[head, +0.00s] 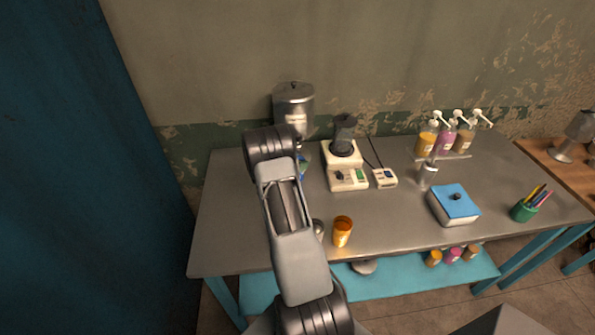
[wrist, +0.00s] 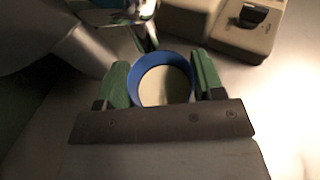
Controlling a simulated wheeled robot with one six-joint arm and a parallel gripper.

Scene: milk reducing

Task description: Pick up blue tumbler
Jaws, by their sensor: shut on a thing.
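The blue tumbler (wrist: 133,83) shows in the wrist view as a blue round rim with a pale inside, seen from above. My gripper (wrist: 163,82) has its two green fingers on the left and right sides of the tumbler, shut on it. In the head view my arm covers the gripper, and the tumbler cannot be made out for certain behind it. I cannot tell whether the tumbler's base touches the table.
The front middle is mostly clear.

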